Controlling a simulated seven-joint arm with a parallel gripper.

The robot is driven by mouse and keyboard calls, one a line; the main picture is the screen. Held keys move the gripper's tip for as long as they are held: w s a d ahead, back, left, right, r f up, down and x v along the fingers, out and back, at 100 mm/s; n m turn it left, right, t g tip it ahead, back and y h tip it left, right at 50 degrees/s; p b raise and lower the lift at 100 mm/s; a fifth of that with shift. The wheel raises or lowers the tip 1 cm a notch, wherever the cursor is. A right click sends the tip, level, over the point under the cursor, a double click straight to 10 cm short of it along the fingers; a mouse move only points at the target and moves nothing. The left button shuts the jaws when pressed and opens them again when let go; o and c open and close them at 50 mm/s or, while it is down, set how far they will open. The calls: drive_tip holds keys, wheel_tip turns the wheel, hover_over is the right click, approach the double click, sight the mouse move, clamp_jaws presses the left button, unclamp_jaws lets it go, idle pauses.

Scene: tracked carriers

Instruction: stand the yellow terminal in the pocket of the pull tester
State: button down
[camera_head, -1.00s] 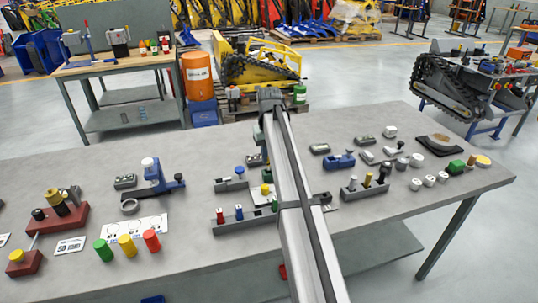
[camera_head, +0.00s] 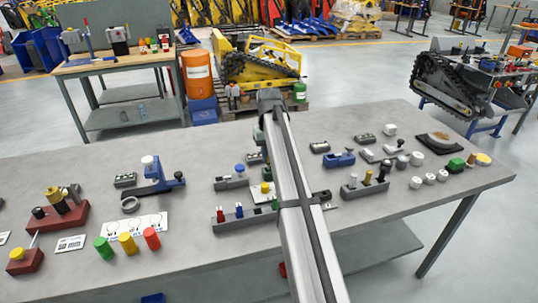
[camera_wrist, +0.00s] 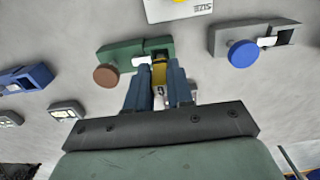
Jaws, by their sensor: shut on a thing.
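The yellow terminal (camera_wrist: 159,73) is between the two blue fingers of my gripper (camera_wrist: 160,88) in the wrist view, and the gripper is shut on it. The terminal's far end is at the dark slot of a green block (camera_wrist: 120,52) with a brown knob (camera_wrist: 107,76) and a white piece, which looks like the pull tester. I cannot tell whether the terminal's end is inside the pocket or just above it. In the head view my arm hides the gripper, the held terminal and most of the green block.
A similar grey block (camera_wrist: 226,37) with a blue knob (camera_wrist: 243,54) stands at the right in the wrist view. A white card (camera_wrist: 178,9) lies at the top. A blue fixture (camera_wrist: 24,78) is at the left. A rack (camera_head: 228,226) holding red and blue pieces stands left of my arm.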

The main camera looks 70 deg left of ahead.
drive_tip(key=shift+f, duration=0.85)
idle(0.9)
drive_tip(key=c, duration=0.9)
unclamp_jaws()
drive_tip(key=shift+o, duration=0.3)
drive_tip(key=o, duration=0.4)
drive_tip(key=shift+r, duration=0.2)
drive_tip(key=shift+r, duration=3.35)
